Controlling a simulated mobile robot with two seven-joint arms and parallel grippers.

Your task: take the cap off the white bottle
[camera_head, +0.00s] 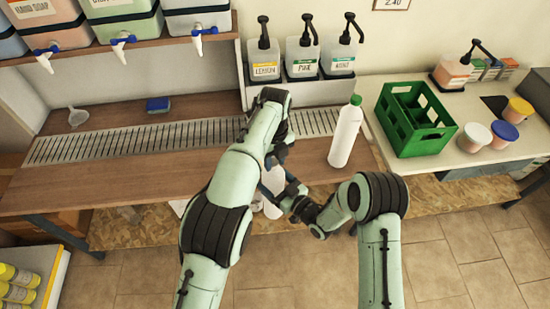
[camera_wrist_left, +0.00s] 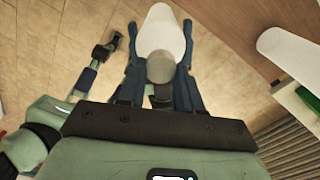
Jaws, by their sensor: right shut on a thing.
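A white bottle (camera_wrist_left: 162,30) is between the blue-grey fingers of my left gripper (camera_wrist_left: 160,55), which touch it on both sides. Its grey round end (camera_wrist_left: 160,67) faces the wrist camera; I cannot tell whether that is a cap or the bare neck. In the head view this bottle (camera_head: 272,209) is partly hidden by my arms, off the table's front edge. My right gripper (camera_head: 288,192) is close beside it, and in the left wrist view it (camera_wrist_left: 113,42) is apart from the bottle. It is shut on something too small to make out.
A second white bottle (camera_head: 346,135) with a green cap stands on the wooden table (camera_head: 120,180), right of my left arm. A green crate (camera_head: 415,120) is farther right, near several tubs. Pump bottles (camera_head: 303,58) stand at the back.

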